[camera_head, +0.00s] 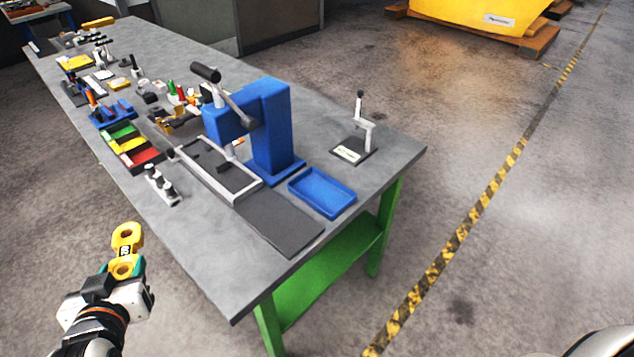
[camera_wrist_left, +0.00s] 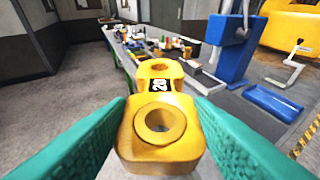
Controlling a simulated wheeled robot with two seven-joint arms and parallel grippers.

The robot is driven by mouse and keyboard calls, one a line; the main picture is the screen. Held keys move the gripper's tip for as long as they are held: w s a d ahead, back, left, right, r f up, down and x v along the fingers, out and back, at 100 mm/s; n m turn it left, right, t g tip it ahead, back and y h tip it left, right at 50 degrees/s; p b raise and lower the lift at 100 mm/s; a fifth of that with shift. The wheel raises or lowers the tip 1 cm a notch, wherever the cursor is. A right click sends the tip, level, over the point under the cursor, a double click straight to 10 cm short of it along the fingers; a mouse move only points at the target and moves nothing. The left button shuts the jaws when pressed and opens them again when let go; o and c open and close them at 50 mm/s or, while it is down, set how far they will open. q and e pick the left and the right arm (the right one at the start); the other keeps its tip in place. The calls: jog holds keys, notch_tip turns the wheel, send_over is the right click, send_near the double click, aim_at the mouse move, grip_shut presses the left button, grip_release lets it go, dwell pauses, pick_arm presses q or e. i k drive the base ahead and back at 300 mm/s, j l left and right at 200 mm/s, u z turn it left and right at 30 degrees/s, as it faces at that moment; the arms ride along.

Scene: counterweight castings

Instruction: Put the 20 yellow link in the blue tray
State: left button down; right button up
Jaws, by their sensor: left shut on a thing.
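The yellow link (camera_head: 126,243) has a hole at each end and a black label reading 20, which is clear in the left wrist view (camera_wrist_left: 163,112). My left gripper (camera_head: 122,272) is shut on its near end, with green finger pads (camera_wrist_left: 168,140) on both sides. The link is held in the air beside the table's left edge, over the floor. The blue tray (camera_head: 322,192) is empty and lies on the table near its right end, beside the blue press. It also shows at the right of the left wrist view (camera_wrist_left: 282,105). My right gripper is not in view.
The grey table (camera_head: 215,260) has green legs. A tall blue press (camera_head: 270,130) with a lever stands left of the tray. A dark mat (camera_head: 278,222) lies in front, and a small grey stand (camera_head: 360,130) is behind. Colored bins (camera_head: 130,145) and many tools fill the far left.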

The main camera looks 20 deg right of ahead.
aim_at(320, 194)
jog(key=i+l+u, duration=0.2)
jog(key=l+u, duration=0.15)
jog(key=l, duration=0.5)
jog(key=l+u, duration=0.4)
jog(key=l, duration=0.5)
jog(key=l+u, duration=0.35)
jog(key=l, duration=0.55)
jog(key=l+u, duration=0.2)
jog(key=l, duration=0.3)
jog(key=l+u, duration=0.25)
jog(key=l, duration=0.25)
jog(key=k+l+u, duration=0.2)
jog(key=l, duration=0.25)
jog(key=k+l+u, duration=0.2)
jog(key=l, duration=0.3)
jog(key=i+l+u, duration=0.15)
jog(key=l+u, duration=0.15)
jog(key=l, duration=0.25)
jog(key=i+l+u, duration=0.15)
jog(key=l, duration=0.15)
